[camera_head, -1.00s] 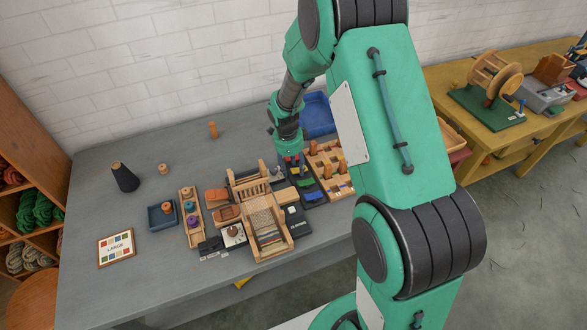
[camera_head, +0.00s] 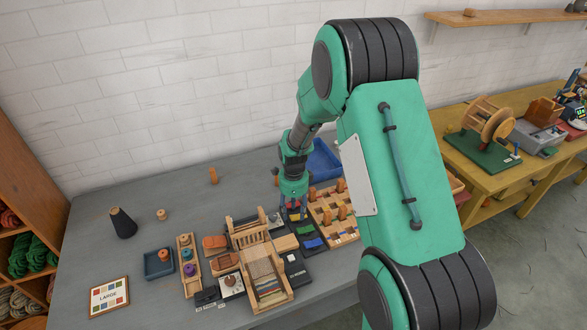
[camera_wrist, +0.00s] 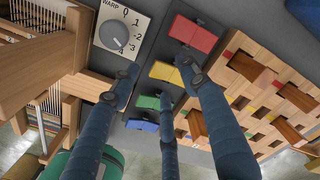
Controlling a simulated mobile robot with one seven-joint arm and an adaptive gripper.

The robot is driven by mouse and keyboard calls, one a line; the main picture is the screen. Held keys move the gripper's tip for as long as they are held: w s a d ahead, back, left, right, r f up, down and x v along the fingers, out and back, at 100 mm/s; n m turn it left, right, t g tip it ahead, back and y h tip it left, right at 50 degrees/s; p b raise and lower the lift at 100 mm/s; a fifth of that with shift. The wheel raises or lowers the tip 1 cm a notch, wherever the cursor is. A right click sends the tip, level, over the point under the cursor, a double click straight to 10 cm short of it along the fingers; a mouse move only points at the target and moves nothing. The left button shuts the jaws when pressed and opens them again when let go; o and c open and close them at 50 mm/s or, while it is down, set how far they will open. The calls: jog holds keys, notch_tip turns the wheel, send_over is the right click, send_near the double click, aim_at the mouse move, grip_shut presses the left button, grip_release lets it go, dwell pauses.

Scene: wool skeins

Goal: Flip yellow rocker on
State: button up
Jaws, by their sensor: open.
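The yellow rocker (camera_wrist: 166,72) sits on a dark switch panel (camera_wrist: 160,52), between a red rocker (camera_wrist: 193,33) and a green rocker (camera_wrist: 148,102). A blue rocker (camera_wrist: 143,125) lies beyond the green one. My gripper (camera_wrist: 162,84) is open, with its dark blue fingers spread over the panel. One fingertip overlaps the right end of the yellow rocker in the wrist view; I cannot tell whether it touches. In the head view my gripper (camera_head: 293,211) is at the panel's far end and partly covers the rockers. The yellow rocker's tilt is unclear.
A WARP dial (camera_wrist: 122,33) is left of the panel. A wooden loom (camera_head: 253,245) stands close on the left, and a wooden slotted board (camera_head: 331,214) close on the right. A blue bin (camera_head: 323,160) stands behind.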

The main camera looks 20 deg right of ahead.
notch_tip(320, 180, up, 12)
jog(key=p, duration=0.3)
notch_tip(320, 180, up, 14)
jog(key=n+t+p, duration=0.1)
jog(key=n, duration=0.5)
send_over(293, 217)
jog(key=s+a, duration=0.3)
jog(key=s, duration=0.3)
jog(key=shift+s+r+n+t, duration=0.3)
jog(key=shift+s+r+n, duration=0.1)
jog(key=shift+s+r, duration=0.5)
jog(key=shift+w, duration=0.1)
jog(key=s+a+r+n+t, duration=0.1)
jog(key=s+r+n, duration=0.3)
jog(key=s, duration=0.4)
jog(key=s+a+r+n+t, duration=0.1)
jog(key=s+a+r+n, duration=0.1)
jog(key=s+r+n, duration=0.3)
jog(key=s+a+r+n+t, duration=0.2)
jog(key=s+r+n, duration=0.3)
jog(key=s, duration=0.8)
jog(key=shift+r+n, duration=0.2)
jog(key=shift+n, duration=0.6)
jog(key=shift+s, duration=0.1)
